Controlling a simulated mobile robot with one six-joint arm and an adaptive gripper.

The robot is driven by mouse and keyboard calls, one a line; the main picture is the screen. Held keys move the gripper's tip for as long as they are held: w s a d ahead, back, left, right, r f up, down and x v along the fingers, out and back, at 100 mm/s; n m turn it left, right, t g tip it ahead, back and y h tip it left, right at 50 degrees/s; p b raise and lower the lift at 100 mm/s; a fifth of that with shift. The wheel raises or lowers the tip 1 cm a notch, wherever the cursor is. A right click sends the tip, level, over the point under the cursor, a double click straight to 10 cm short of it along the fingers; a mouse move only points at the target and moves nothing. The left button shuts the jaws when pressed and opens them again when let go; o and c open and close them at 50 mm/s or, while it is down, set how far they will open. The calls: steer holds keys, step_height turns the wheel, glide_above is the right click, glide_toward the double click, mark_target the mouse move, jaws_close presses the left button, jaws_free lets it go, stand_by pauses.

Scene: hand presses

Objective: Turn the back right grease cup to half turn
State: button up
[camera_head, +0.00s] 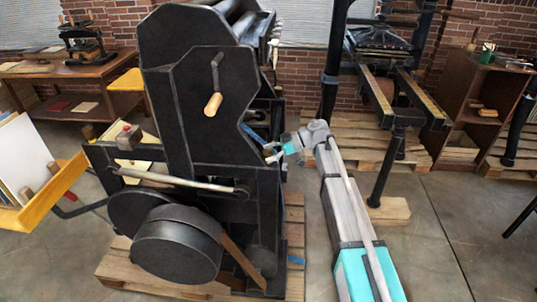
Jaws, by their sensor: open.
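The large black press (208,100) stands left of centre on a wooden pallet (180,288). My arm reaches up from the lower right. My gripper (271,153) is at its end, small in the view, open beside the right side of the press frame. No object shows between its fingers. I cannot pick out the back right grease cup; it is hidden or too small to tell. Whether the fingers touch the press is not clear.
A wooden-handled crank (214,88) and a long bar (178,180) stick out on the press's near side. A second press (385,60) stands behind at right, near a brown cabinet (477,105). A yellow-edged tray (45,200) is at left. Bare floor (470,230) lies at right.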

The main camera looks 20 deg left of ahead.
steer(key=c, duration=1.2)
steer(key=shift+o, duration=0.2)
steer(key=shift+s+m+t+y, duration=0.2)
steer(key=shift+m+t+y, duration=0.1)
steer(key=shift+m+t, duration=0.55)
steer(key=shift+w+m+t+y, duration=0.15)
steer(key=shift+m+t+y, duration=0.15)
steer(key=shift+m+t, duration=0.55)
steer(key=o, duration=1.2)
steer(key=shift+c, duration=0.2)
steer(key=shift+w+n+g, duration=0.15)
steer(key=shift+n+g, duration=0.25)
steer(key=shift+n, duration=0.2)
